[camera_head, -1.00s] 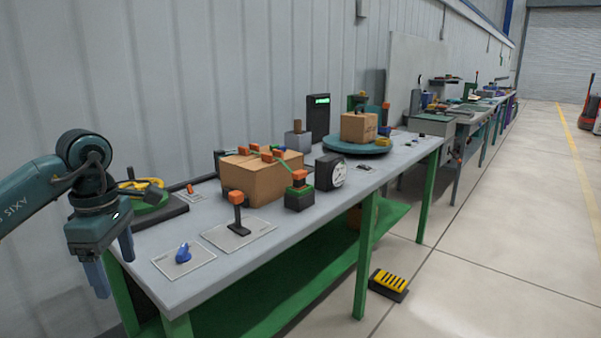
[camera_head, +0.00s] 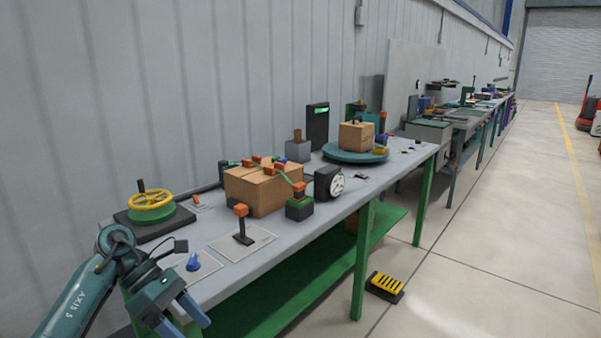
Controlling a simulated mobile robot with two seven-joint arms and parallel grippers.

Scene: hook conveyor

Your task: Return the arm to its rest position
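My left arm comes in from the lower left. Its gripper (camera_head: 192,318) is at the near left corner of the workbench (camera_head: 205,286), in front of the edge and low. Its two blue fingers point down to the right with a gap between them and nothing visible in it. My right gripper is not in view.
On the bench are a yellow handwheel (camera_head: 151,200), a blue knob (camera_head: 193,263), an orange-topped lever (camera_head: 242,225), a cardboard box (camera_head: 262,190), a dial (camera_head: 328,182) and a turntable (camera_head: 357,155) with a smaller box (camera_head: 356,136). A yellow pedal (camera_head: 385,286) is on the floor.

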